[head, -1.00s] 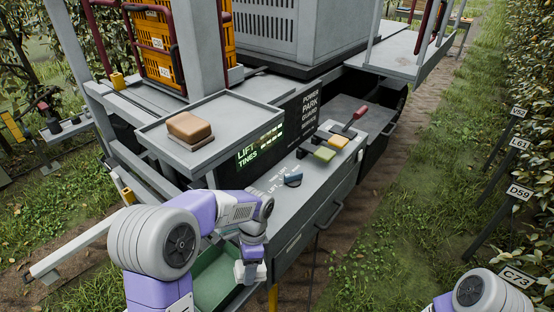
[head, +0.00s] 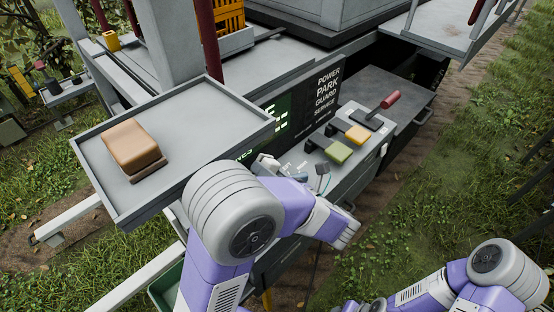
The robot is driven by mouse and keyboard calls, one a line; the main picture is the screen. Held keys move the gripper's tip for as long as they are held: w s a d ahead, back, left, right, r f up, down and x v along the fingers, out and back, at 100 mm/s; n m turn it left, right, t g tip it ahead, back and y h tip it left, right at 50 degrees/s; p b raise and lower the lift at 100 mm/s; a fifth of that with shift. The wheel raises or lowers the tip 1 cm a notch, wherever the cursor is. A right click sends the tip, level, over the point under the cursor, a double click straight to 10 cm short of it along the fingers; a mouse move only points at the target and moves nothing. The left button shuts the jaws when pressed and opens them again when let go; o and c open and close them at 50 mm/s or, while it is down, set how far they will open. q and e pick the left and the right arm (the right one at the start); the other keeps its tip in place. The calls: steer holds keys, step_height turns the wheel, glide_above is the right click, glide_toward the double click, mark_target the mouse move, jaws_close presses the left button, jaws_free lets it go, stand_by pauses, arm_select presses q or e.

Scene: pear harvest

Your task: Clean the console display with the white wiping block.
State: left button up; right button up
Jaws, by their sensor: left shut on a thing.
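The console display (head: 285,112) is a dark panel with green lit characters on the console front. My left gripper (head: 290,172) is just in front of the panel's lower part, mostly hidden behind my own arm. It is shut on a small pale block (head: 266,163), which looks like the white wiping block. I cannot tell whether the block touches the display. My right arm shows at the lower right, but its gripper is not in view.
A grey tray (head: 206,125) with a brown block (head: 131,146) on it juts out left of the display. Right of my gripper are a green lever (head: 338,151), a yellow lever (head: 358,134) and a red-handled lever (head: 390,100). Grass lies open at the right.

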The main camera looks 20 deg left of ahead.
arm_select(q)
steer(key=shift+s+a, duration=0.25)
steer(key=shift+a, duration=0.1)
steer(key=shift+a+b, duration=0.35)
steer(key=shift+b, duration=0.05)
steer(key=shift+b+x, duration=0.5)
steer(key=shift+x, duration=0.5)
steer(key=b+x, duration=0.1)
steer(key=x, duration=0.1)
steer(key=shift+w+a, duration=0.2)
arm_select(e)
steer(key=f, duration=0.3)
steer(key=shift+s, duration=0.3)
arm_select(q)
steer(key=shift+p+x, duration=0.55)
steer(key=shift+x, duration=0.45)
arm_select(e)
steer(key=shift+r, duration=0.6)
arm_select(q)
steer(key=shift+w+d+r+p, duration=0.1)
steer(key=shift+w+d+p, duration=0.3)
steer(key=shift+w+p, duration=0.5)
steer(key=shift+w+d+f+p, duration=0.1)
steer(key=shift+w+d+p, duration=0.35)
steer(key=shift+w+p, duration=0.5)
steer(key=shift+w+d+r+p, duration=0.1)
steer(key=shift+w+d+p, duration=0.4)
steer(key=shift+w, duration=0.7)
arm_select(e)
steer(key=shift+r, duration=2.5)
